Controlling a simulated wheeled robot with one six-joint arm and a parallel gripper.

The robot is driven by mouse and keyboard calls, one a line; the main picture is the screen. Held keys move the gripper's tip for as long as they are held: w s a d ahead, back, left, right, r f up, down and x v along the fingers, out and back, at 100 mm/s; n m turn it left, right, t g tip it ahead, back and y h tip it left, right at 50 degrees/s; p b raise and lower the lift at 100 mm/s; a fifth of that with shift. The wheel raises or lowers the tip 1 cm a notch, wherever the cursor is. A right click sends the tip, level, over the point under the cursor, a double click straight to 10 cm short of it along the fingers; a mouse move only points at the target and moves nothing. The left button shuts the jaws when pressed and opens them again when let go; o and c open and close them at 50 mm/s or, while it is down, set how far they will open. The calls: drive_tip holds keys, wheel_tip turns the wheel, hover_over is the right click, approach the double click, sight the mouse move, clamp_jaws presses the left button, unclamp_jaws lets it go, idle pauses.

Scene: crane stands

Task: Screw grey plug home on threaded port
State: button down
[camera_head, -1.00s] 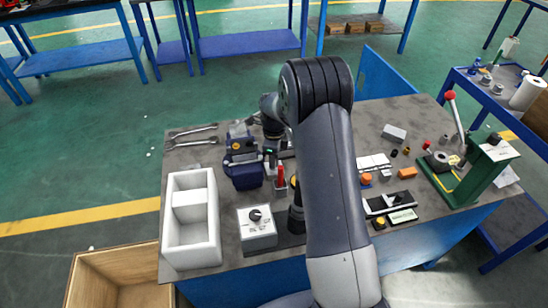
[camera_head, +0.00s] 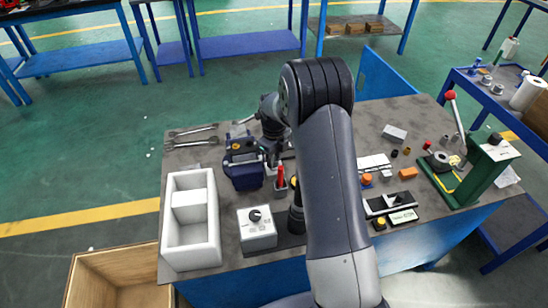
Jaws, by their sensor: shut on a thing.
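My arm rises from the bottom edge and bends over the workbench (camera_head: 345,137). Its wrist hangs over the back-left part of the bench. My gripper (camera_head: 272,158) points down just right of the dark blue vise (camera_head: 243,172). It is small and partly hidden by my own arm. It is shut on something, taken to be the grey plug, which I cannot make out. The threaded port cannot be made out either, so I cannot tell whether the plug touches it.
A white two-part tray (camera_head: 191,238), a white box with a black knob (camera_head: 257,228) and a red-handled tool (camera_head: 281,177) stand near the vise. Wrenches (camera_head: 192,136) lie at the back left. A green lever press (camera_head: 477,170) stands at the right.

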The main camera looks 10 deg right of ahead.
drive_tip(key=m, duration=0.5)
drive_tip(key=c, duration=1)
unclamp_jaws()
drive_tip(key=shift+c, duration=0.9)
